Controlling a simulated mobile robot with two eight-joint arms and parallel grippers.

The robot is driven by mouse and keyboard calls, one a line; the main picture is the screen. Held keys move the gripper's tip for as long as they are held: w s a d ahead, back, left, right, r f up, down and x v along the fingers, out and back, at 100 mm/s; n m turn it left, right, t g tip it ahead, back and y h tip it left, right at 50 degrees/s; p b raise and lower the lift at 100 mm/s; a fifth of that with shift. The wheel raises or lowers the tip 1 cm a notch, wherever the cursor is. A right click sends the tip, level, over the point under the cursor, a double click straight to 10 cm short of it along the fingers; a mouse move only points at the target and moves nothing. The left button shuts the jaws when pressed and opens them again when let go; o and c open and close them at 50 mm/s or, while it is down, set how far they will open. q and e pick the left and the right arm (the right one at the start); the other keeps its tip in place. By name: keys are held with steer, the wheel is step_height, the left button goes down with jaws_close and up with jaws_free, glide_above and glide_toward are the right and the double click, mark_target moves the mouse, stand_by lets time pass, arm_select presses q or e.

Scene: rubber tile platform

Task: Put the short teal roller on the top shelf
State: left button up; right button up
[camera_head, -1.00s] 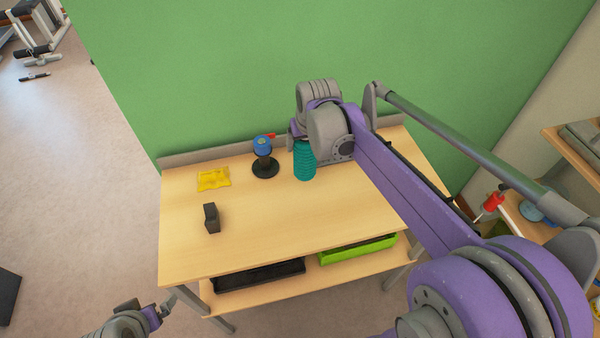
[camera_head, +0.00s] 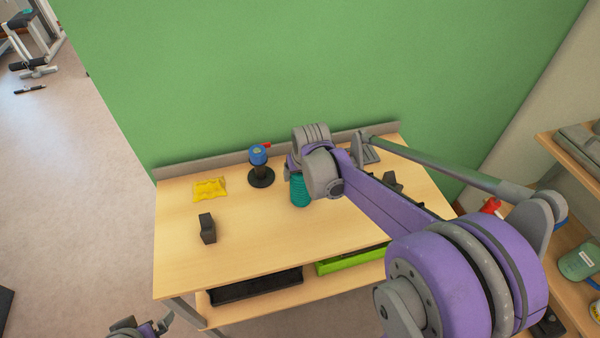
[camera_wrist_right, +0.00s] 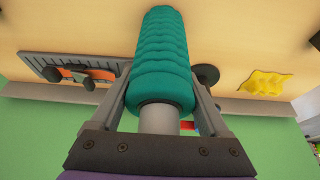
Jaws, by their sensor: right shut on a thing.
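In the right wrist view the roller (camera_wrist_right: 160,50) points away from the palm. I cannot tell whether it touches the bench top. In the head view my right wrist hides the fingers and part of the roller. My left gripper (camera_head: 145,328) is low at the bottom left, cut off by the frame and away from the bench. A wooden shelf unit stands at the right; its upper board (camera_head: 566,158) shows.
On the workbench (camera_head: 260,235) are a yellow piece (camera_head: 209,189), a blue-topped black stand (camera_head: 260,168) and a black block (camera_head: 207,229). Black (camera_head: 255,286) and green (camera_head: 350,259) trays sit below. A grey item (camera_head: 582,150) occupies part of the upper board.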

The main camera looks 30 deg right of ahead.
steer(key=o, duration=1.4)
steer(key=shift+s, duration=0.1)
steer(key=p+v, duration=0.1)
steer(key=v, duration=1.1)
steer(key=s+a+f+n, duration=0.1)
steer(key=s+a+f, duration=0.3)
steer(key=s, duration=0.3)
steer(key=s+a+f+n+t+y, duration=0.1)
steer(key=s+a+f, duration=0.4)
steer(key=s, duration=0.2)
steer(key=shift+s+a+n+t, duration=0.3)
steer(key=shift+s+n, duration=0.05)
steer(key=shift+n, duration=0.05)
